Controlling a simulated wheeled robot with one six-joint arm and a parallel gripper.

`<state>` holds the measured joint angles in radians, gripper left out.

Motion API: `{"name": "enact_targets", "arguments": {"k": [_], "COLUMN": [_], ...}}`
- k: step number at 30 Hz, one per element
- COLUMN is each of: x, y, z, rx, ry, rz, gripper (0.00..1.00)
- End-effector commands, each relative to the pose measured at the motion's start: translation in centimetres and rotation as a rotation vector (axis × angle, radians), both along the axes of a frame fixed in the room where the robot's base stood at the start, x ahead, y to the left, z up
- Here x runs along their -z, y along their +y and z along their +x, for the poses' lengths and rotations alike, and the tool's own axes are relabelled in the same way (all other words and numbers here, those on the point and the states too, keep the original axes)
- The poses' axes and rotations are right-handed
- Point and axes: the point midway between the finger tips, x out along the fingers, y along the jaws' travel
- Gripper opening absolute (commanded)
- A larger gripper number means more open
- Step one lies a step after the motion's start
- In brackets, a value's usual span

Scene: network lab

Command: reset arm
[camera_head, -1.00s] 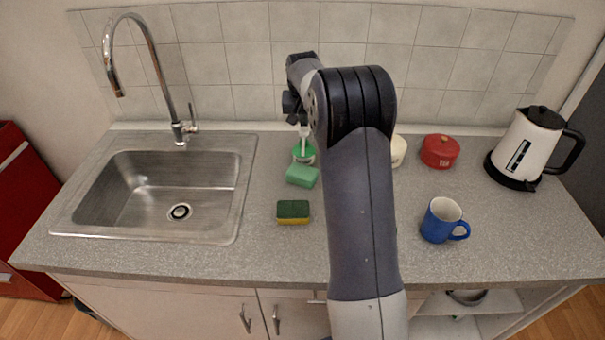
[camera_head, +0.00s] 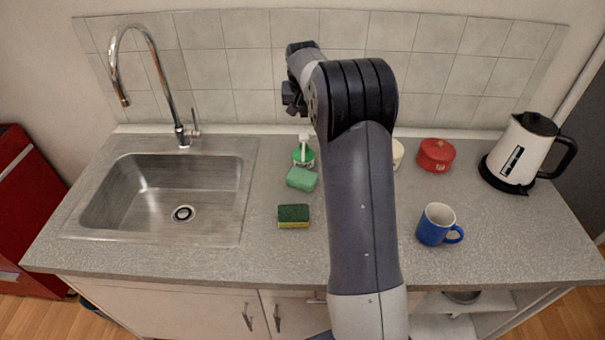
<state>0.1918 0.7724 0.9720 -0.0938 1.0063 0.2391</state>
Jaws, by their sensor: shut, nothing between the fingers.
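My arm rises from the bottom middle of the head view and bends at a dark elbow joint in front of the tiled wall. My gripper (camera_head: 294,106) is the small dark end left of the elbow. It is shut and empty, raised above the back of the counter. It appears above a green soap bottle with a white pump (camera_head: 304,153) and touches nothing that I can see. My forearm hides part of the counter's middle and part of a cream pot (camera_head: 398,153).
A sink (camera_head: 128,205) with a tall faucet (camera_head: 152,62) is at left.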

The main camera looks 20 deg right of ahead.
Motion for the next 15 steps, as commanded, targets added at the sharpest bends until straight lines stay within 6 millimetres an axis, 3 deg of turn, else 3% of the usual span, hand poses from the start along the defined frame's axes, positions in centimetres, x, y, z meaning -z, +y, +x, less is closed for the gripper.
{"name": "enact_targets", "arguments": {"k": [3,15], "x": [-1.13,-0.77], "y": [0.00,0.00], "z": [-0.01,-0.01], "rx": [0.000,0.000], "ry": [0.001,0.001], "rz": [0.000,0.000], "gripper": [0.00,0.00]}}
